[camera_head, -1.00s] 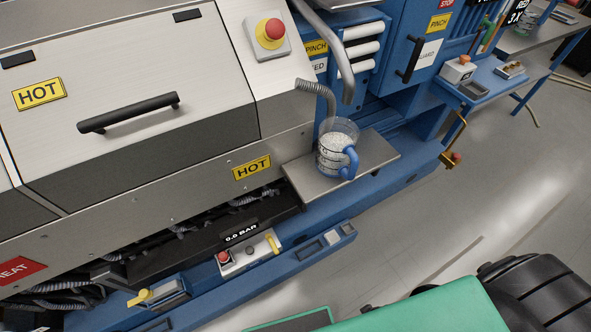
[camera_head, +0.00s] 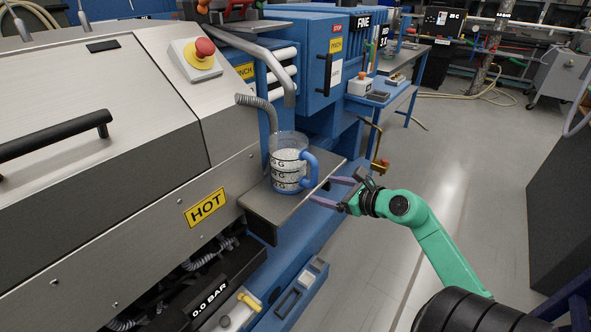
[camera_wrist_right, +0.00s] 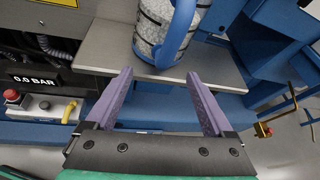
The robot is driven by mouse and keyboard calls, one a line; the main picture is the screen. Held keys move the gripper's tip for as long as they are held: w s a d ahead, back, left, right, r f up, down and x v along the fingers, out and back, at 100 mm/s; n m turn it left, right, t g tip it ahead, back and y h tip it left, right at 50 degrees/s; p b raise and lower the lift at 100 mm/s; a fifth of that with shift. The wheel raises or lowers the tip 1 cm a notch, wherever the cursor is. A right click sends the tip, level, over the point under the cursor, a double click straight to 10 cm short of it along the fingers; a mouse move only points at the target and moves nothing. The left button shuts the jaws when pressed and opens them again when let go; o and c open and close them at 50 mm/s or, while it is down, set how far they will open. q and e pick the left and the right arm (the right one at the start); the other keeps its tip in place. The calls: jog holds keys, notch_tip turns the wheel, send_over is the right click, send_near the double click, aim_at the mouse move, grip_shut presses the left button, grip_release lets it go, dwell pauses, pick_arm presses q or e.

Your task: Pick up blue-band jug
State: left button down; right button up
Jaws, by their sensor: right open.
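The blue-band jug (camera_head: 286,164) is a clear jug with a blue handle, a blue base band and pale pellets inside. It stands upright on a grey metal shelf (camera_head: 262,207) on the machine's side. My right gripper (camera_head: 325,190) is open and empty, just right of the jug with its fingers pointing at the handle side. In the right wrist view, the jug (camera_wrist_right: 152,38) is ahead of the two purple fingers (camera_wrist_right: 158,95), and the handle faces me. The fingers are apart from the jug. My left gripper is not in view.
A curved metal pipe (camera_head: 250,50) and a grey ribbed hose (camera_head: 257,102) come down close behind the jug. The hot machine body (camera_head: 130,190) is at the left. A blue bench (camera_head: 395,95) stands further back. The floor at the right is open.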

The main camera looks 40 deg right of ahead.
aim_at(312, 185)
jog(key=p+x, duration=0.1)
jog(key=x, duration=0.6)
jog(key=shift+w, duration=0.45)
jog(key=shift+s+r, duration=0.1)
grip_shut()
dwell(0.6)
